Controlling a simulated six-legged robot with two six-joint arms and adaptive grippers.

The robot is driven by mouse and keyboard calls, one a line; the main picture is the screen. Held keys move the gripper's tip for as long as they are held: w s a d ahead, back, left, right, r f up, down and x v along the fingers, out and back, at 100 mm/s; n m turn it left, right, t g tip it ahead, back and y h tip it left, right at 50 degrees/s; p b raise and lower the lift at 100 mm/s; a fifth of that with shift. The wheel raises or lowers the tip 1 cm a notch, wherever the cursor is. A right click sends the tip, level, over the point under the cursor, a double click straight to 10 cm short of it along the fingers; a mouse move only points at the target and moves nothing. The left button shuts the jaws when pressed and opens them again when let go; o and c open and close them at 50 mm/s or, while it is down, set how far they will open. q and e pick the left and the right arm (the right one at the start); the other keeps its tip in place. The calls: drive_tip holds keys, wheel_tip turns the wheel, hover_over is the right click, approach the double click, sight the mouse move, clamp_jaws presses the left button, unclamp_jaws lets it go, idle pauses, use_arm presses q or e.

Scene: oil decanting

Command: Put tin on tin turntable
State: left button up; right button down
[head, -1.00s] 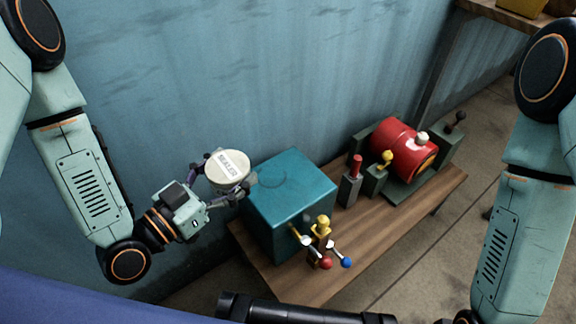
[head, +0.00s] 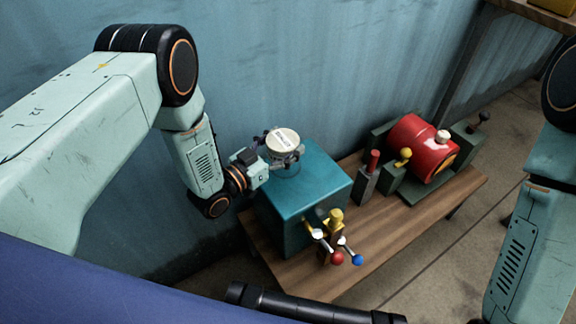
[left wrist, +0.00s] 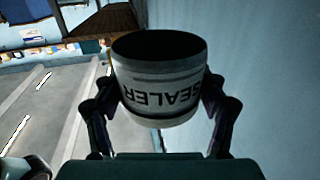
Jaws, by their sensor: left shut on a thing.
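A white tin (head: 283,141) with a lettered label is in my left gripper (head: 279,151), whose fingers close around its sides. In the left wrist view the tin (left wrist: 158,85) reads SEALER, upside down in the picture, between the two fingers of my left gripper (left wrist: 160,100). The tin is over the back left part of the top of a teal box (head: 320,186). A round turntable outline (head: 288,172) shows on that top just below the tin, partly hidden. I cannot tell whether the tin touches it. My right gripper is not in view.
The teal box stands on a wooden bench (head: 386,238) along the blue wall. Its front carries a yellow tap (head: 335,217) and levers with red and blue knobs. A red drum (head: 420,148) and coloured levers are to the right.

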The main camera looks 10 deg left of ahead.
use_arm(q)
wheel_tip(320, 180, down, 2)
drive_tip(key=shift+w, duration=0.1)
wheel_tip(320, 180, down, 4)
drive_tip(key=shift+r+b, duration=0.2)
drive_tip(key=shift+b, duration=0.9)
drive_tip(key=shift+f, duration=0.15)
drive_tip(key=o, duration=1.5)
drive_tip(key=shift+o, duration=0.3)
